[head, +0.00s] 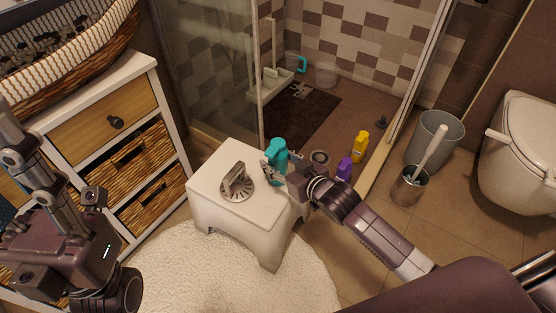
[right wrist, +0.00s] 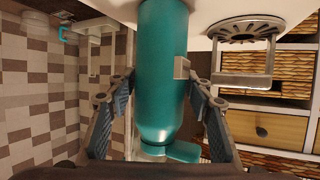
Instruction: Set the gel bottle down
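The teal gel bottle (head: 277,153) is upright at the far right corner of the white stool (head: 213,173). My right gripper (head: 277,171) reaches it from the right with a finger on each side. In the right wrist view the bottle (right wrist: 164,75) fills the space between the fingers, with its cap at the bottom of the picture; the fingers appear closed on its sides.
A metal drain-like holder (head: 237,183) stands on the stool left of the bottle. A purple bottle (head: 344,168) and yellow bottle (head: 361,146) stand right of it on the floor. A drawer cabinet (head: 103,124) is left, a grey bin (head: 435,140) and toilet (head: 520,160) right.

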